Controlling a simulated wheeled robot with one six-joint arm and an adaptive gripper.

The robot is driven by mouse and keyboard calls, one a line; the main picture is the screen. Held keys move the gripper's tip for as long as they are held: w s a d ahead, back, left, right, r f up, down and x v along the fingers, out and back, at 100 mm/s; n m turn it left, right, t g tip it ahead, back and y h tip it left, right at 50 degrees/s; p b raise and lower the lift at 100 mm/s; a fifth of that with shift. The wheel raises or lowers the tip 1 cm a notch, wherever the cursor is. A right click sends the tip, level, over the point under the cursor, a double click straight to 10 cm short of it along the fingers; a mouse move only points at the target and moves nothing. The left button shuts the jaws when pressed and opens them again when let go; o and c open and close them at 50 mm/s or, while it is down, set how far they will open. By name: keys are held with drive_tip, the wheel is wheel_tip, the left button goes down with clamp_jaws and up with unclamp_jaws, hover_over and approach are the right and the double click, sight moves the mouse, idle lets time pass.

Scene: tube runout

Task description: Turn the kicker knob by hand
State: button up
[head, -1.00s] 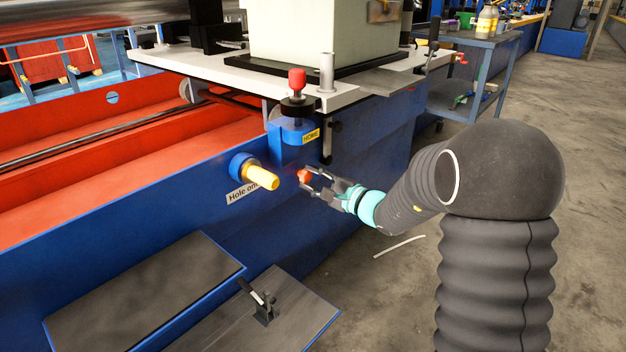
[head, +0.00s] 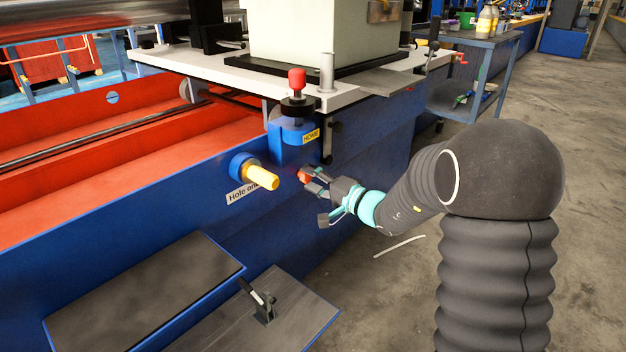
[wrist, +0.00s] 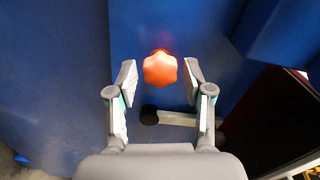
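The orange-red lobed knob (head: 303,176) sits on the blue side wall of the machine, right of the yellow-tipped peg. It also shows in the wrist view (wrist: 160,69), centred between my fingertips. My gripper (head: 317,194) is at the knob, reaching in from the right. In the wrist view my gripper (wrist: 160,80) is open, with one finger on each side of the knob and a visible gap to both. In the head view a finger partly covers the knob. I cannot tell how deep it sits between the fingers.
A yellow-tipped peg (head: 262,177) sticks out left of the knob. A blue block (head: 290,140) with a red-topped part stands above. A grey bar (wrist: 176,118) shows below the knob in the wrist view. The floor at right is open.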

idle(0.3)
drive_tip(key=shift+v, duration=1)
